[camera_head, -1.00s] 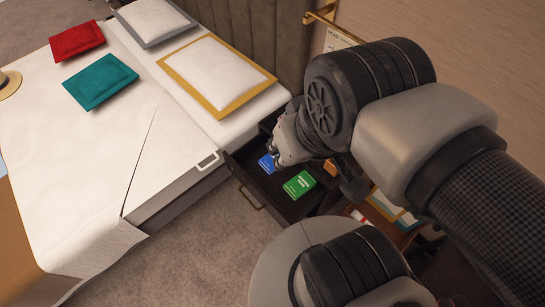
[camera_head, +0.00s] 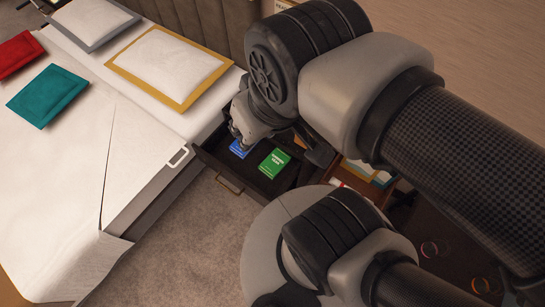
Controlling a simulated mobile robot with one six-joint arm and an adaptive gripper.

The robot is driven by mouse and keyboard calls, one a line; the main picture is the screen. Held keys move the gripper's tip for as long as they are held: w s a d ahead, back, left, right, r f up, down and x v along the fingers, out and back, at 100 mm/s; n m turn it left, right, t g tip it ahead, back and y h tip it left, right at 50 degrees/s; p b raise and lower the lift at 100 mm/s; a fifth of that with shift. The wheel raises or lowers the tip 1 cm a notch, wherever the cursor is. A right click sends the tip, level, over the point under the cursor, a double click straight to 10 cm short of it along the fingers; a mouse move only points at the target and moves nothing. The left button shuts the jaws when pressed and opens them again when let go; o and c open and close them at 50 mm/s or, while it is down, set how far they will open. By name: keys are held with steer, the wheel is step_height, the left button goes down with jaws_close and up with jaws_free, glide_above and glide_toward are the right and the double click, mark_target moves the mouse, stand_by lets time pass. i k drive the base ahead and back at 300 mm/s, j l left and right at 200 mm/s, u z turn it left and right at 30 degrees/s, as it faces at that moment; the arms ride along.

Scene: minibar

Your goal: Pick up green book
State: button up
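The green book (camera_head: 275,163) lies flat in an open dark drawer (camera_head: 231,171) beside the bed. A blue book (camera_head: 239,149) lies to its left in the same drawer, partly hidden by my gripper. My gripper (camera_head: 241,139) hangs over the drawer's left part, up and to the left of the green book, close to the blue one in the picture. Its fingers are small and mostly hidden behind its body, so I cannot tell whether they are open or shut. The green book shows no contact with my gripper.
The bed (camera_head: 135,190) with white bedding stands left of the drawer. A yellow-edged pillow (camera_head: 170,60) and a teal cushion (camera_head: 47,95) lie on it. Right of the drawer is a wooden unit (camera_head: 362,200) holding papers or books. Carpet (camera_head: 190,235) is bare in front of the drawer.

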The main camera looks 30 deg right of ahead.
mark_target(277, 160)
steer(key=z, duration=0.8)
steer(key=k, duration=0.35)
steer(key=i+l+z, duration=0.1)
steer(key=i+l, duration=0.3)
steer(key=i+l+z, duration=0.1)
steer(key=i+l, duration=0.2)
steer(key=i, duration=0.2)
